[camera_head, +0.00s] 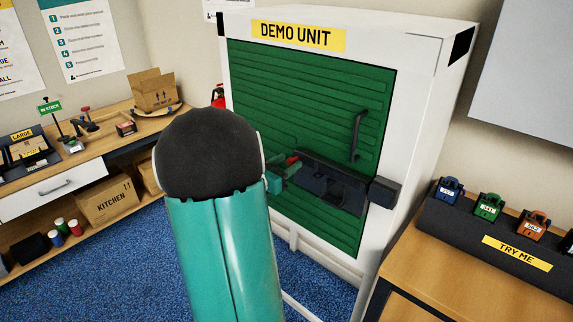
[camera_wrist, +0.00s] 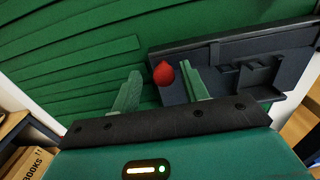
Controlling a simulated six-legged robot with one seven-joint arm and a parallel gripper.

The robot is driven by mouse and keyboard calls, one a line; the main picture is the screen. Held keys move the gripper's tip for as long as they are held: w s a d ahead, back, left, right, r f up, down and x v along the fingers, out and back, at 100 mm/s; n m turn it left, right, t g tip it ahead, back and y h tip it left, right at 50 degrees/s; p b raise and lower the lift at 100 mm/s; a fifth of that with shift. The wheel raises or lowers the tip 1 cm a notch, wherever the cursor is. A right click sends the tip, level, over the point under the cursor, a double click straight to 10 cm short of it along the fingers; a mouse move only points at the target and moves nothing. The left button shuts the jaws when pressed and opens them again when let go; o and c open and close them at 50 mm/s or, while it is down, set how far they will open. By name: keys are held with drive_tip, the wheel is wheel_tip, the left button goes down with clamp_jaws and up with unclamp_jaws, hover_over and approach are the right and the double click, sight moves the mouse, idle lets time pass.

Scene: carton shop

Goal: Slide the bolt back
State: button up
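The bolt's red knob (camera_wrist: 163,73) shows between the two green fingers of my gripper (camera_wrist: 160,70) in the wrist view, nearer the right finger. The fingers are apart; I cannot tell whether either touches the knob. In the head view the knob (camera_head: 293,158) is a small red patch beside my gripper (camera_head: 284,168), partly hidden by it. The dark bolt plate (camera_head: 335,186) runs across the green door (camera_head: 300,100) towards a dark block (camera_head: 384,192) on the white frame. The plate also shows in the wrist view (camera_wrist: 222,55). The bolt's rod is hard to make out.
A dark door handle (camera_head: 358,136) stands above the plate. The white DEMO UNIT cabinet (camera_head: 420,110) frames the door. A bench with small locks on a TRY ME stand (camera_head: 480,235) is at the right. A shelf with cartons (camera_head: 105,200) is at the left.

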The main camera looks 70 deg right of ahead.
drive_tip(key=v, duration=1.3)
drive_tip(key=shift+w+a, duration=0.15)
drive_tip(key=shift+a, duration=0.2)
drive_tip(key=shift+a, duration=0.1)
